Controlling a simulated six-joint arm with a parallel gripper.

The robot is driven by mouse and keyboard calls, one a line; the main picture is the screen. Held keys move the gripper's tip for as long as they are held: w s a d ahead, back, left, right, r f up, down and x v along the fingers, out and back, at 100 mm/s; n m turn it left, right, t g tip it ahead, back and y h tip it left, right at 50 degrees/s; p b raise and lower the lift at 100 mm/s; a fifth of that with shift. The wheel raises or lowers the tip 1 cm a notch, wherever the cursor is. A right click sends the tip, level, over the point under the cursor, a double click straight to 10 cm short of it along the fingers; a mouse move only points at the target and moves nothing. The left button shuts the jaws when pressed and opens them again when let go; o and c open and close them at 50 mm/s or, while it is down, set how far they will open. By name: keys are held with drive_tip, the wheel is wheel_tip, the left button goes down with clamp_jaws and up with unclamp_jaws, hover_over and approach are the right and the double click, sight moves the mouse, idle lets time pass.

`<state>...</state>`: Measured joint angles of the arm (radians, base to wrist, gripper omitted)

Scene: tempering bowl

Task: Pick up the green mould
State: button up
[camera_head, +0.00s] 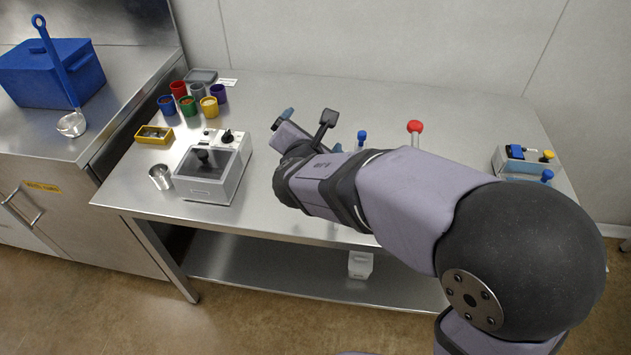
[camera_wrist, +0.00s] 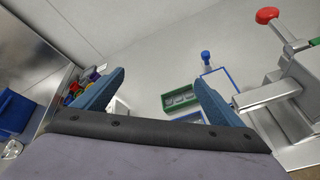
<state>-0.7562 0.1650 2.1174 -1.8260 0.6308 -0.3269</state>
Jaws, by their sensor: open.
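The green mould (camera_wrist: 180,99) is a small rectangular tray with several pale cavities. It lies flat on the steel table in the wrist view, ahead of my gripper and nearer the right finger. I cannot make it out in the head view, where my arm covers that part of the table. My gripper (camera_wrist: 158,78) has its two blue fingers wide apart with nothing between them. It is above the table and apart from the mould.
A blue-framed panel (camera_wrist: 221,82) and a blue-knobbed item (camera_wrist: 206,57) are close to the mould. A red-knobbed device (camera_wrist: 267,16) stands to the right.

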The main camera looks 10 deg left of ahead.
drive_tip(key=f+n+b, duration=0.2)
drive_tip(key=f, duration=0.2)
drive_tip(key=w+f+n+b, duration=0.1)
drive_tip(key=f+n+b, duration=0.1)
drive_tip(key=f, duration=0.3)
drive_tip(key=f+n+h+b, duration=0.1)
drive_tip(key=f+n+b, duration=0.1)
drive_tip(key=f+b, duration=0.2)
drive_tip(key=shift+w+a+f+t, duration=0.3)
drive_tip(key=shift+f, duration=0.3)
drive_tip(key=shift+x, duration=3.6)
drive_tip(key=shift+w+r, duration=0.1)
drive_tip(key=c, duration=0.8)
